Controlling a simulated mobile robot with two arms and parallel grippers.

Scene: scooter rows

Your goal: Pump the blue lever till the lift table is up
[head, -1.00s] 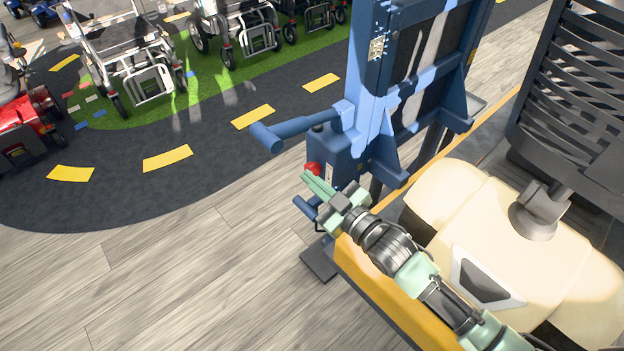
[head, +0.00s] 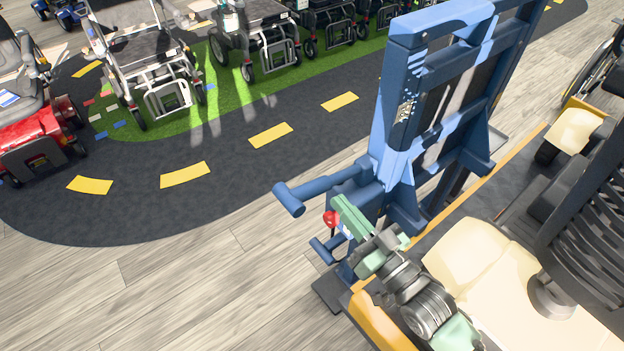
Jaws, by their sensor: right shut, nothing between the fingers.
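The blue lever (head: 288,198) sticks out to the left from the blue upright frame of the lift (head: 390,120) and ends in a short crosswise grip. It looks about level. My right gripper (head: 340,204) is shut and empty. Its green fingers point up and left, just below and right of the lever arm. I cannot tell whether they touch it. A red knob (head: 330,218) shows just left of the fingertips. The yellow-edged platform (head: 380,322), apparently the lift table, lies right of the frame. Its height is hard to judge. My left gripper is out of view.
A cream and black seat-like vehicle (head: 468,258) seems to stand on the platform. A lower blue bar (head: 325,250) sits under the lever. A red scooter (head: 30,125) and several wheelchairs stand at the back. Wooden floor (head: 180,290) at the lower left is clear.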

